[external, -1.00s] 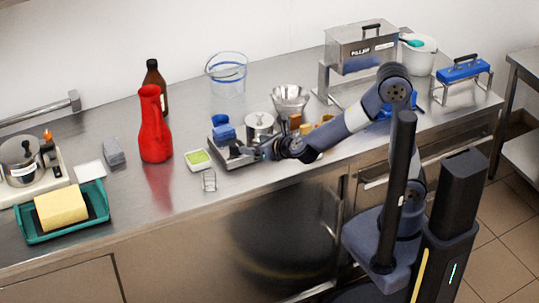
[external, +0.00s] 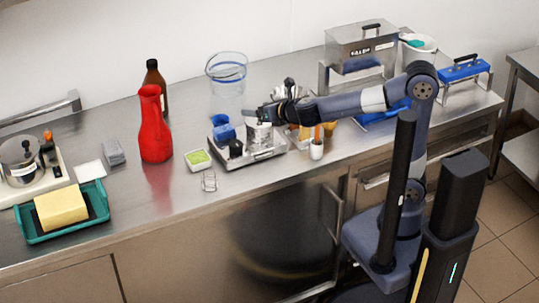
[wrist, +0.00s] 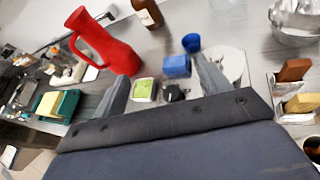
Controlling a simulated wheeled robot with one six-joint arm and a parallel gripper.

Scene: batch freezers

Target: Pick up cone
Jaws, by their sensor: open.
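I cannot make out a clear cone. A shiny metal bowl with a tapering side (wrist: 296,25) is at the upper right of the wrist view. In the external view it is mostly hidden behind my wrist. My gripper (external: 254,113) is open and empty, raised over the steel tray (external: 256,158) and beside the metal pot (external: 259,136). In the wrist view its two fingers (wrist: 163,84) are spread, with a blue block (wrist: 177,66) and a dark knob (wrist: 174,93) seen between or just beyond them.
A red jug (external: 155,125) and brown bottle (external: 155,85) stand left. A clear container (external: 227,75) is behind. Counter between jug and dish is clear.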

